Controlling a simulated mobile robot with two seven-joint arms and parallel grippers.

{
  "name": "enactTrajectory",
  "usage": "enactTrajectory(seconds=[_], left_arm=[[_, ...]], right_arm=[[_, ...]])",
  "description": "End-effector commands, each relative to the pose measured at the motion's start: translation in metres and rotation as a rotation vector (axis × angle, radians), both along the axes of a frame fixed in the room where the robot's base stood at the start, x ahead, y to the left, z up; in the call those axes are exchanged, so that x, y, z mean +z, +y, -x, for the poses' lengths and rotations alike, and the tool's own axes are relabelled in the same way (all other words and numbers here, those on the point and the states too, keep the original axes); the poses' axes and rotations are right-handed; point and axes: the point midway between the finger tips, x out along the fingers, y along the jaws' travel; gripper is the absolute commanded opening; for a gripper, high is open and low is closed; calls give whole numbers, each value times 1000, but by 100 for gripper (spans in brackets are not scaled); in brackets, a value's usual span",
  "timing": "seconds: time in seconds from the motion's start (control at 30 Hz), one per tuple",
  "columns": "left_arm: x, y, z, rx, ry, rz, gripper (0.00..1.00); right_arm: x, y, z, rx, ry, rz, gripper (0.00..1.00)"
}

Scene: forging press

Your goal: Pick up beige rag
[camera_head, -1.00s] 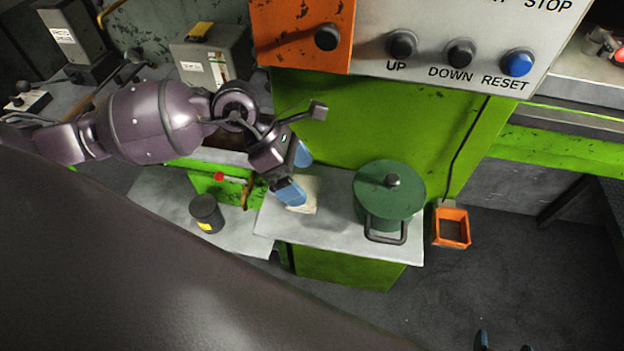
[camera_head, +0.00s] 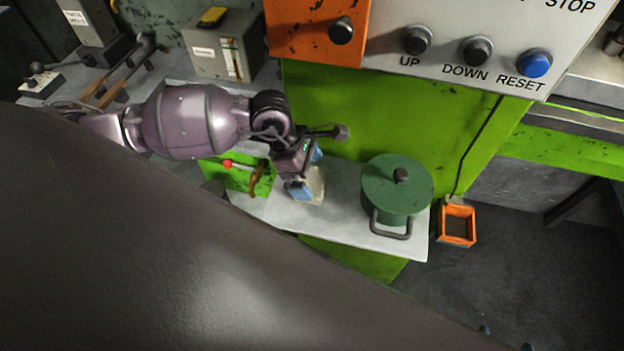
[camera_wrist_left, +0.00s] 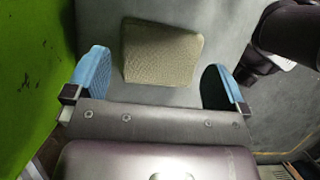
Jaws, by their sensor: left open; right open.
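The beige rag (camera_head: 316,186) lies on the light grey shelf (camera_head: 345,205) against the green press body, left of the green pot. My left gripper (camera_head: 309,172) is over it in the head view and partly hides it. In the left wrist view the rag (camera_wrist_left: 160,52) is a folded, roughly square woven cloth, ahead of the gripper and between the lines of its two blue fingers. The left gripper (camera_wrist_left: 157,85) is open and empty there, its fingers wider apart than the rag. My right gripper is at most a trace of blue fingertips (camera_head: 506,340) at the bottom edge of the head view.
A green lidded pot (camera_head: 397,190) with a handle stands close to the right of the rag. An orange tray (camera_head: 457,224) hangs beyond the shelf's right edge. A lever with a red knob (camera_head: 228,163) is left of the gripper. Press buttons (camera_head: 475,52) are above.

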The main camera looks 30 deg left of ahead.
Motion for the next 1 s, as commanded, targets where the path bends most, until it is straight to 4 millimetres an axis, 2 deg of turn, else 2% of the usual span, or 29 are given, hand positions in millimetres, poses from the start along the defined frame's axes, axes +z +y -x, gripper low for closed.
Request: enactTrajectory(seconds=[0.2, 0.47, 0.5, 0.7, 1.0], left_arm=[[-22, -8, -3, 0, 1, 1, 100], [-25, -9, -3, -1, 0, 0, 100], [-25, -9, -3, -1, -1, 1, 98], [-25, -9, -3, 0, 0, 1, 70], [-23, -9, -2, -1, -2, 1, 69]], right_arm=[[4, 1, -2, 1, -4, -2, 81], [5, 2, -4, 0, -8, -3, 81], [5, 2, -4, 0, -8, -3, 81], [5, 2, -4, 0, -8, -3, 81], [3, 2, -3, 0, -6, -3, 81]])
